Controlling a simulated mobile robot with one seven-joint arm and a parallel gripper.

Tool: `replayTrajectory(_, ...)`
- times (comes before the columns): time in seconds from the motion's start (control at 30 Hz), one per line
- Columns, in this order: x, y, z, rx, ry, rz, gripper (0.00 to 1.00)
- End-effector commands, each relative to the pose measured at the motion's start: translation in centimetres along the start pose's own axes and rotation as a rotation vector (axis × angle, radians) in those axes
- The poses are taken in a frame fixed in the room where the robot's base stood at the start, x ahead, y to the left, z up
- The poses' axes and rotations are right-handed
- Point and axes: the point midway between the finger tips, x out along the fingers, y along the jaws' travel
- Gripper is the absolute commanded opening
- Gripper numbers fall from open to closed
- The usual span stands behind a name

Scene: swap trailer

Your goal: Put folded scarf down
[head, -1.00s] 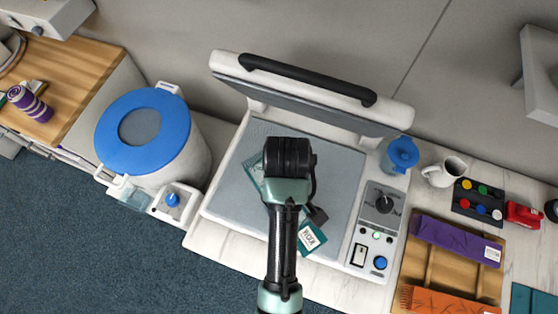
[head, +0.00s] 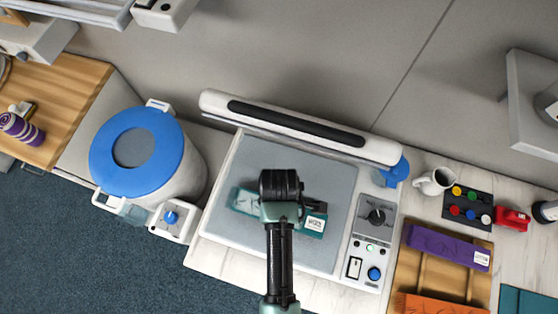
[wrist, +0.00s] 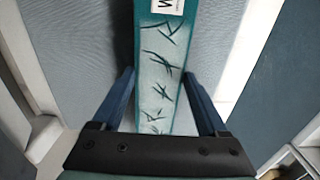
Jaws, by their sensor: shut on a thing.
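The folded scarf (head: 246,201) is a teal strip with pale printed patches and a white label near its right end. It lies across the picture over the grey plate of a press (head: 306,176); I cannot tell whether it touches the plate. My gripper (head: 281,208) is above the middle of the scarf and hides that part. In the wrist view the scarf (wrist: 160,85) runs lengthwise between the two blue fingers of my gripper (wrist: 161,75), which is shut on it. The label is partly cut off at the top there.
The press's white lid (head: 300,125) with its black handle stands open behind the plate. A control panel (head: 372,235) adjoins the plate's right side. A blue-lidded drum (head: 165,150) stands left. Right are a mug (head: 433,181) and a wooden tray (head: 432,272) holding purple and orange cloths.

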Motion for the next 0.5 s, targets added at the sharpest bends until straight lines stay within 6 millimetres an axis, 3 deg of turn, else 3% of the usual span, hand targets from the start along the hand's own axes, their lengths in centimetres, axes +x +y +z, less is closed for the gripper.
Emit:
replayTrajectory(0.17,2.0,0.0,0.0,0.000,-0.001,-0.002,0.11)
replayTrajectory(0.5,2.3,0.0,0.0,0.001,0.000,0.001,0.11)
